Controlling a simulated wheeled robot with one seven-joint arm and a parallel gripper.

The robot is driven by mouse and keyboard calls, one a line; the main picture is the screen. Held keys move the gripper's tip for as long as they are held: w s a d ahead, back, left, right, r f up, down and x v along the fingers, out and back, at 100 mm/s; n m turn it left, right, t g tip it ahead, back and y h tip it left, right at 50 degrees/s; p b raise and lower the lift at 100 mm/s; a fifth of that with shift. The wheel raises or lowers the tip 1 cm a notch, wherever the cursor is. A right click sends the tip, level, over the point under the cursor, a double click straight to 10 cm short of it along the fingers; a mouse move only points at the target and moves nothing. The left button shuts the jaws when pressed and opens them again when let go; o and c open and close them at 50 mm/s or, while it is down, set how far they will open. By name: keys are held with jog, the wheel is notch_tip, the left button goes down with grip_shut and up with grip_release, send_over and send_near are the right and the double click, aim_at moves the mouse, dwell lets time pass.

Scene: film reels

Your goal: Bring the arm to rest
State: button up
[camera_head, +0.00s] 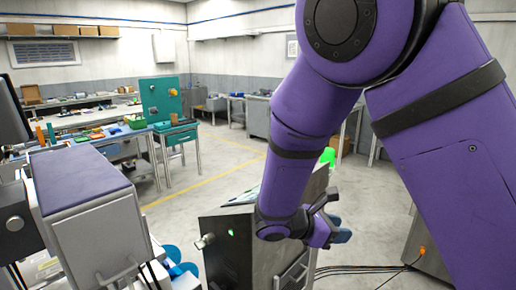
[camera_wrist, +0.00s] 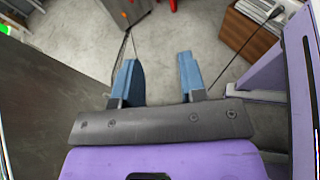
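My purple arm (camera_head: 306,130) reaches down from the top of the head view and bends towards the floor. My gripper (camera_head: 340,229) hangs low, just right of a dark metal cabinet (camera_head: 229,252). In the wrist view my gripper (camera_wrist: 158,80) has its two blue fingers well apart, with only grey floor showing between them. Nothing is held. In the wrist view a dark flat side (camera_wrist: 40,95) stands close to the left of the gripper; I cannot tell if any part of the arm touches it.
Black cables (camera_head: 358,269) run over the floor right of the cabinet. A workbench (camera_head: 100,133) with tools and a green table (camera_head: 176,135) stand at the back left. A box of papers (camera_wrist: 254,22) shows upper right in the wrist view. The middle floor (camera_head: 222,160) is clear.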

jog(key=s+d+r+m+g+y, duration=0.3)
jog(key=s+d+r+m+y, duration=0.65)
jog(key=r+m, duration=0.2)
jog(key=s+d+r+m+t+y, duration=0.1)
jog(key=s+r+m+t+y, duration=0.3)
jog(key=s+r+m, duration=0.4)
jog(key=shift+s+d+r+m+t, duration=0.4)
jog(key=shift+s+r, duration=0.1)
jog(key=shift+s, duration=1.55)
